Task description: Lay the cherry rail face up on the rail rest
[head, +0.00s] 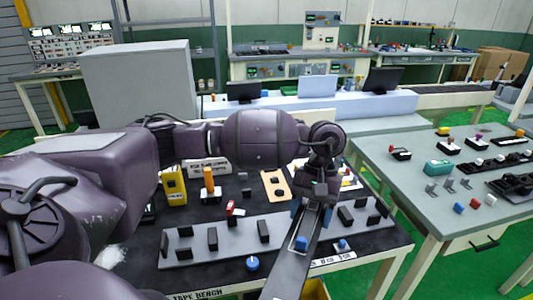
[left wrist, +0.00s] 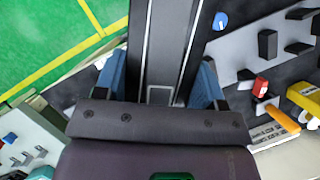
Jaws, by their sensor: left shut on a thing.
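My left gripper (head: 312,211) is shut on a long, dark grey rail with pale lines along it (head: 284,276). In the left wrist view the blue fingers (left wrist: 161,88) stand on both sides of the rail (left wrist: 168,42). In the head view the rail slants from the gripper towards the bottom edge, over the bench front. No cherry colour shows on it, and which side is its face I cannot tell. A grey plate with upright black blocks (head: 237,243) lies below, partly hidden by the rail; it may be the rail rest. My right gripper is out of view.
The black bench top holds a yellow case (head: 173,188), an orange-handled thing (head: 209,181), a red-topped piece (head: 231,208), a tan board (head: 270,178) and a blue knob (head: 252,263). A grey table (head: 410,180) with small parts stands at right, across a green floor gap.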

